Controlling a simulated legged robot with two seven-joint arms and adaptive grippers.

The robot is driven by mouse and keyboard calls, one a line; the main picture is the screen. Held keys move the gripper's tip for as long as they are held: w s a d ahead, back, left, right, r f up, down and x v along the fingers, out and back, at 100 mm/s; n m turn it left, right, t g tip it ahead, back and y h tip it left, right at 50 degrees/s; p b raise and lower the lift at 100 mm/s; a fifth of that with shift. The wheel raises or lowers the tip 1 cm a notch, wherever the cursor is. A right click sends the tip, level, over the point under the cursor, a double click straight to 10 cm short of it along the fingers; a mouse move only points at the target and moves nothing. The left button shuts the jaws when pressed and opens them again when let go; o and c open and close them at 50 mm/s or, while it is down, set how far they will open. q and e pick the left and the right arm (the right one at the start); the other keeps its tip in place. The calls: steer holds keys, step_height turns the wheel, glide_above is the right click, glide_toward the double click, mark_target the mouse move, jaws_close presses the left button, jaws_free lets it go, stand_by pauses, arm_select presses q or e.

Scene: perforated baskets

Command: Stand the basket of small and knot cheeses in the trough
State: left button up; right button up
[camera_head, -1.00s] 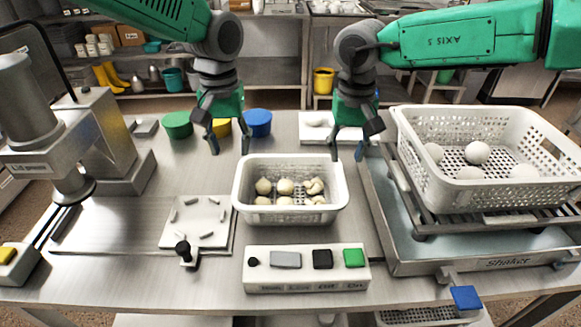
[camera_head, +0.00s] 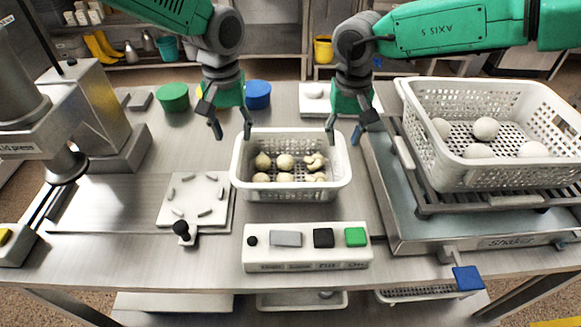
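A small white perforated basket (camera_head: 290,191) stands upright on the metal table, holding several pale round and knotted cheeses (camera_head: 285,162). My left gripper (camera_head: 231,136) is open and empty above the basket's far left corner, one finger left of the rim and the other by it. My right gripper (camera_head: 343,141) is open and empty by the far right corner, with its left finger near the rim. Whether either finger touches the basket I cannot tell. At right is the shaker's shallow metal trough (camera_head: 405,222); a rack in it bears a larger white basket (camera_head: 450,170) with several white balls.
A button panel (camera_head: 307,262) lies in front of the small basket. A white plate with a black knob (camera_head: 198,200) lies to its left, before a press (camera_head: 100,110). Green (camera_head: 173,97) and blue (camera_head: 257,94) round tubs stand behind. A blue pedal-like tab (camera_head: 467,278) juts from the shaker.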

mark_target(237, 154)
arm_select(q)
step_height(237, 154, down, 8)
steer(key=shift+f, duration=0.15)
arm_select(e)
step_height(237, 154, down, 8)
steer(key=shift+f, duration=0.1)
arm_select(q)
jaws_close()
arm_select(e)
jaws_close()
steer(key=shift+w, duration=0.1)
